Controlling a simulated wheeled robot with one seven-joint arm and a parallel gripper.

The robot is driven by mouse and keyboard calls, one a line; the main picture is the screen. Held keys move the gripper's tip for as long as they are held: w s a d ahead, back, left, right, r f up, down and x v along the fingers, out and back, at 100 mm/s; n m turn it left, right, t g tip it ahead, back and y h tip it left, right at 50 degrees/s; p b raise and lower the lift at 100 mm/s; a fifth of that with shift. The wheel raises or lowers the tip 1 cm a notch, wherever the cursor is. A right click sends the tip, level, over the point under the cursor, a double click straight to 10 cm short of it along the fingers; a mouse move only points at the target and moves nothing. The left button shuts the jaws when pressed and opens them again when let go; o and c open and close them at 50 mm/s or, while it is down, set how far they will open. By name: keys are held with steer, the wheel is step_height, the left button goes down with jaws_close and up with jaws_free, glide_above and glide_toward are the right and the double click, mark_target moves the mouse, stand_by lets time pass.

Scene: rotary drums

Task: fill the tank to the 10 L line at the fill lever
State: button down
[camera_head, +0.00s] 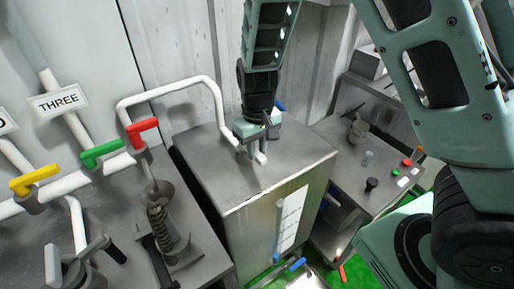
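The tank is a grey metal box (240,182) in the middle, with a flat top. A pale upright level gauge (291,220) with marks is on its front right face; its numbers and the liquid level are too small to read. A white pipe (175,88) arches over to the tank top. My gripper (259,153) points down at the back of the tank top, close to the pipe's end; its fingers are partly hidden and their opening is unclear. A blue handle end (280,105) shows just behind my gripper. No label shows which lever is the fill lever.
A spring device (160,225) stands below. Another blue handle (298,264) is low in front. A metal bench (345,180) is at right.

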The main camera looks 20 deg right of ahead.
steer(key=shift+d+n, duration=0.15)
steer(key=shift+n, duration=0.15)
steer(key=d+n+b, duration=0.1)
steer(key=w+d+n+b, duration=0.1)
steer(key=n, duration=0.2)
steer(key=w+d+n+b, duration=0.1)
steer(key=n, duration=0.1)
steer(key=shift+d, duration=0.1)
steer(key=n, duration=0.1)
steer(key=w+d+n, duration=0.1)
steer(key=n, duration=0.1)
steer(key=shift+w+r, duration=0.1)
steer(key=shift+w, duration=0.2)
steer(key=shift+w+d+n+p, duration=0.2)
steer(key=shift+w+n, duration=0.2)
steer(key=shift+n, duration=0.45)
steer(key=shift+w+d+n+p, duration=0.15)
steer(key=shift+w+n, duration=0.25)
steer(key=shift+n, duration=0.45)
steer(key=c, duration=1.3)
jaws_free()
